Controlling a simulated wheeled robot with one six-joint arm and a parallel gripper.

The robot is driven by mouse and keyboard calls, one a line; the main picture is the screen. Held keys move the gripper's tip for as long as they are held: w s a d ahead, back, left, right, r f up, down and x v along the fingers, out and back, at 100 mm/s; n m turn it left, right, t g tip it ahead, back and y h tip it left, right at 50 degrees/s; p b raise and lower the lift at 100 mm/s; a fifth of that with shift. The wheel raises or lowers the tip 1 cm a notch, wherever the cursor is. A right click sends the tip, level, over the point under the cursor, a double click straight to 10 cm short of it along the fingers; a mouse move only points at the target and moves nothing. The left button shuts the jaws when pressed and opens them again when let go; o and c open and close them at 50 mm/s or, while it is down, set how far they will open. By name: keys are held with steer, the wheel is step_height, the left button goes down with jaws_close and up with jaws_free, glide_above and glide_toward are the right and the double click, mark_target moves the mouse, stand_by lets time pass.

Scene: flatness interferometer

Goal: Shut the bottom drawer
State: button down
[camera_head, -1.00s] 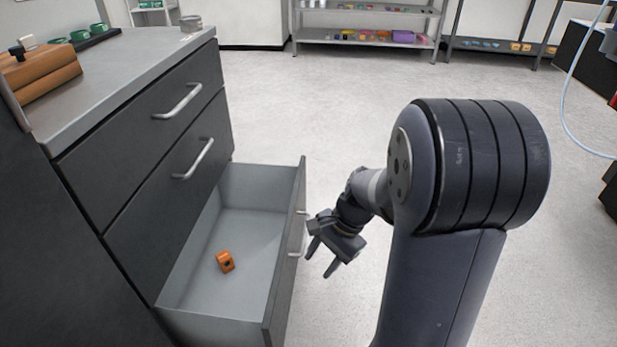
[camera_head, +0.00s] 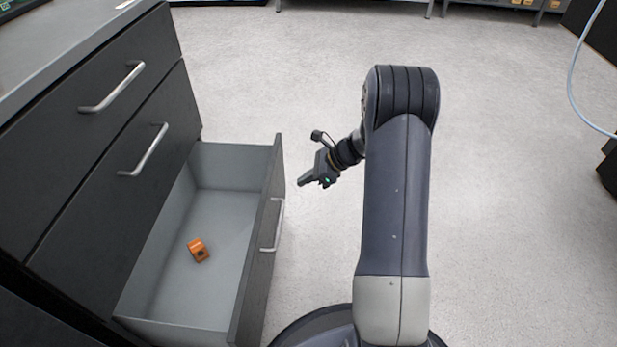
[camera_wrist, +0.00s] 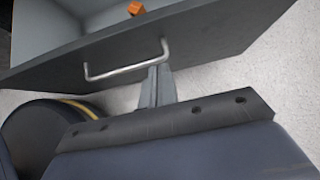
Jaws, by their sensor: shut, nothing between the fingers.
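The bottom drawer (camera_head: 258,262) stands pulled far out of the dark cabinet, its front panel facing right with a silver bar handle (camera_head: 274,226). An orange block (camera_head: 198,250) lies on the drawer's grey floor. My gripper (camera_head: 303,183) is shut and empty, just right of the drawer front and apart from it in the head view. In the wrist view, my gripper's fingers (camera_wrist: 158,84) point toward the drawer front (camera_wrist: 190,47), close to its handle (camera_wrist: 125,69). I cannot tell there whether they touch. The orange block (camera_wrist: 136,8) shows past the panel's upper edge.
The two upper drawers (camera_head: 88,112) (camera_head: 135,180) are shut, each with a bar handle. The floor (camera_head: 500,180) to the right is clear. A pale blue cable (camera_head: 572,85) hangs at the far right, with shelving legs at the back.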

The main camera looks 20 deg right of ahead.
mark_target(269, 192)
steer(key=b+x, duration=0.1)
steer(key=x, duration=0.1)
steer(key=b+x, duration=0.1)
steer(key=x, duration=0.2)
steer(key=a+r+b+x, duration=0.1)
steer(key=x, duration=0.1)
steer(key=shift+w+a+f, duration=0.1)
steer(key=shift+w+a, duration=0.15)
steer(key=shift+a, duration=0.05)
steer(key=shift+w+a+b, duration=0.3)
steer(key=shift+a, duration=0.35)
